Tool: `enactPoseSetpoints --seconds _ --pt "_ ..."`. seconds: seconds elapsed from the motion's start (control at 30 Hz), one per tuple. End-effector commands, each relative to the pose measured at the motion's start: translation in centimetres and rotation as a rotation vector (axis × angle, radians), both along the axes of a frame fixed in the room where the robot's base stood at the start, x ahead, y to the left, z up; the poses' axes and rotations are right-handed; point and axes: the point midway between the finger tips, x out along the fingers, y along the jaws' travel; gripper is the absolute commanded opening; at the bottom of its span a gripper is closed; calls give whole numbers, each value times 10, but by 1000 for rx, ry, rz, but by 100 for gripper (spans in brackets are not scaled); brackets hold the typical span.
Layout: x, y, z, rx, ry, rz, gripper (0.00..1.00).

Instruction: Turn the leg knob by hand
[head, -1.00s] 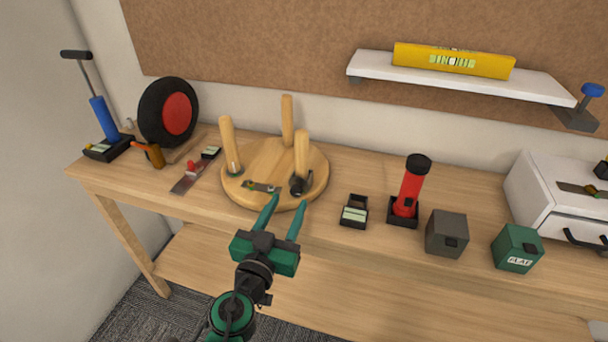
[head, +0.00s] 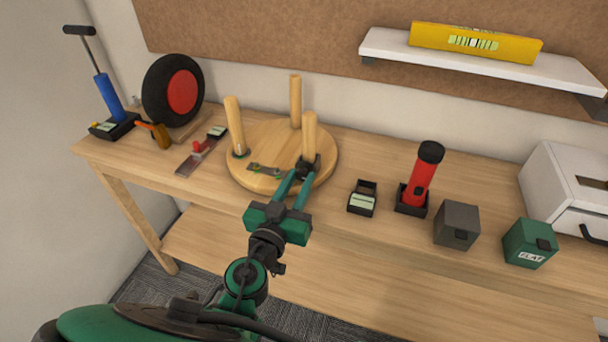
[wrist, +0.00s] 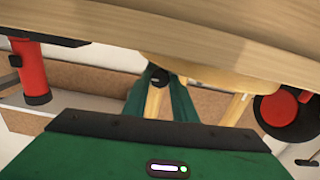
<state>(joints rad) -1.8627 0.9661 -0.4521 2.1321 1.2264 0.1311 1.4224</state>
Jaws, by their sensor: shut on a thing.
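The round wooden stool top (head: 265,185) lies on the workbench with three legs pointing up. The black leg knob (head: 309,162) is at the foot of the front right leg (head: 309,132). My gripper (head: 299,173) reaches in from the front, its green fingers shut on the knob. In the wrist view, which is upside down, the dark knob (wrist: 157,76) sits between the green fingers (wrist: 158,92). The fingers partly hide the knob, so its turn angle cannot be read. A small level strip (head: 264,169) lies on the stool top.
A small black box (head: 363,198), a red flashlight (head: 422,172), a grey cube (head: 457,225) and a green box (head: 529,243) stand to the right. A wheel (head: 172,90) and a blue pump (head: 108,97) stand to the left. A shelf with a yellow level (head: 475,43) hangs above.

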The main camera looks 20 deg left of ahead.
Motion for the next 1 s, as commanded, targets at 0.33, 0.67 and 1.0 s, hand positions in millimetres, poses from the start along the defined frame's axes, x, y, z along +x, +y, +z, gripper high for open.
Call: enactPoseSetpoints --seconds 0.33,0.67,1.0 --pt "-2 1 -1 -209 18 2 2" --pt "-2 2 -1 -219 18 3 27" --pt "-1 1 -1 -218 18 0 43"
